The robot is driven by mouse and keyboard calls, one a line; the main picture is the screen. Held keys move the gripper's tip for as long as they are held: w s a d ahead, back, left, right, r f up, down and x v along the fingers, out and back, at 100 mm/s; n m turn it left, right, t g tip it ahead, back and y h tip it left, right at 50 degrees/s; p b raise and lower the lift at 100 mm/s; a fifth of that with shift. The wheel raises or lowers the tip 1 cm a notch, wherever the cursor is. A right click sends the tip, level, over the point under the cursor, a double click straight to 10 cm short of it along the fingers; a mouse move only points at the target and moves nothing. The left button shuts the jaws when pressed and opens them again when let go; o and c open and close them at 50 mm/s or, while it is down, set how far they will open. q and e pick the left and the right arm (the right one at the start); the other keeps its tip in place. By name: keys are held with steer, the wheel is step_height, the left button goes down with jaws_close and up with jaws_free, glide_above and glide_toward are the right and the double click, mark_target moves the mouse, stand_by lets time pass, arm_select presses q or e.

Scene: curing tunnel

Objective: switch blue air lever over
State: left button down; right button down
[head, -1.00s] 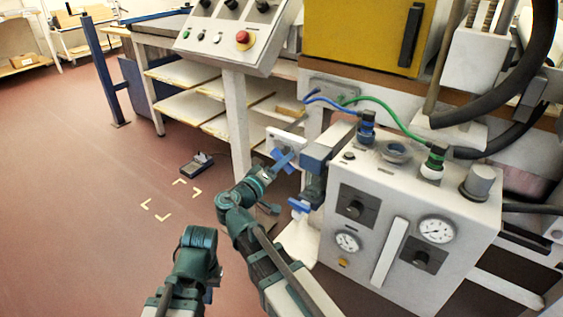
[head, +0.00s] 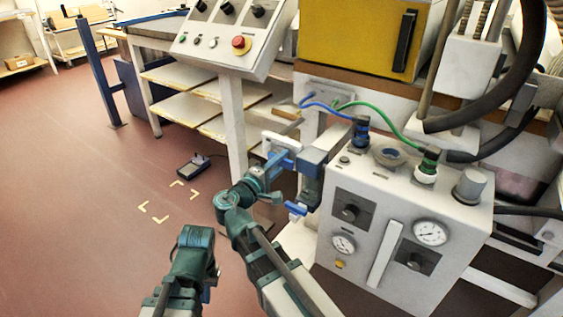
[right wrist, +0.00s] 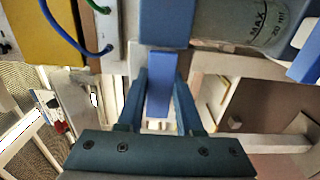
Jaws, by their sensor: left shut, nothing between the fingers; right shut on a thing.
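A blue lever (right wrist: 158,98) shows in the right wrist view, between the two dark fingers of my right gripper (right wrist: 159,112). The fingers are shut on it. It hangs below a larger blue block (right wrist: 165,22). In the head view, my right gripper (head: 275,168) is at the left side of the white air unit (head: 372,215) and partly hides the lever. A second blue lever (head: 296,208) sits lower on that side, apart from the gripper. My left gripper (head: 195,240) is shut and empty, low over the floor; its fingertips are hard to make out.
A clear bowl marked MAX (right wrist: 235,25) hangs beside the lever. Blue (head: 325,106) and green (head: 385,112) hoses run above the unit. A control panel (head: 225,35) with a red button stands behind on a post. The red floor at left is mostly free.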

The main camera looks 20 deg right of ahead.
stand_by(0.4)
steer(key=c, duration=0.6)
jaws_free()
steer(key=shift+o, duration=0.2)
